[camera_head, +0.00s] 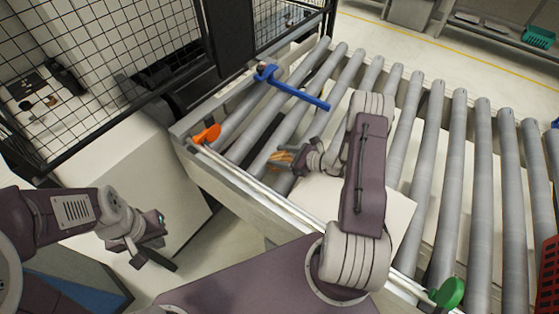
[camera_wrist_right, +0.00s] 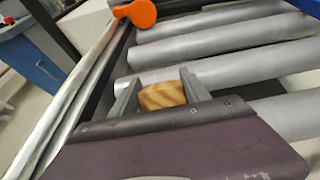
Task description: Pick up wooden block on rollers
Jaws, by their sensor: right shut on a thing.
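The wooden block (camera_wrist_right: 162,96) is tan with visible grain and sits between the two fingers of my right gripper (camera_wrist_right: 160,92) in the right wrist view. In the head view the block (camera_head: 282,158) shows only as a small orange-brown piece at the tip of the right gripper (camera_head: 284,160), partly hidden by it. The right gripper is shut on the block, over the rollers (camera_head: 440,150) near their left end. I cannot tell whether the block touches the rollers. My left gripper (camera_head: 158,262) is low at the left, away from the conveyor, with its fingers apart and nothing between them.
A blue bar (camera_head: 295,90) crosses the rollers beyond the right gripper. An orange piece (camera_head: 207,134) sits on the conveyor's near rail, and a green knob (camera_head: 449,292) is at lower right. A wire mesh fence (camera_head: 90,50) stands at upper left. Rollers to the right are clear.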

